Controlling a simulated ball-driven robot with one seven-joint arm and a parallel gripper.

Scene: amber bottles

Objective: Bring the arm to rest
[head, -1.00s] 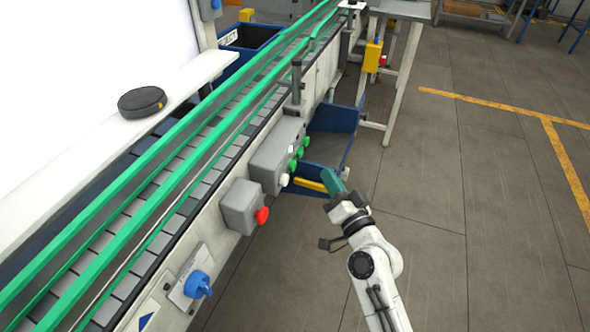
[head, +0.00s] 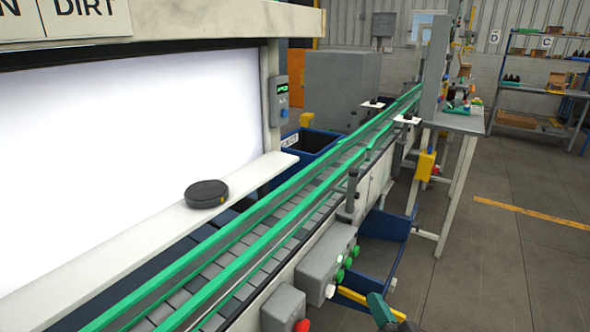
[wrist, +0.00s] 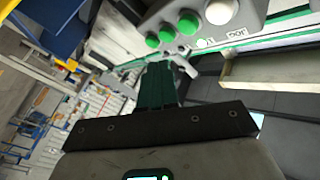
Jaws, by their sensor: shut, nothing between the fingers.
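My gripper (head: 381,309) shows at the bottom edge of the head view, in front of the conveyor's control box. In the wrist view the green fingers (wrist: 157,86) are closed together and hold nothing. They point toward the control box (wrist: 210,22) with its green and white buttons, and appear apart from it.
A conveyor (head: 250,258) with green rails runs from lower left to upper right. A black puck (head: 206,194) lies on a white ledge (head: 130,250). A red button (head: 302,325) and a blue bin (head: 388,226) are near my gripper. Open floor (head: 500,270) lies to the right.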

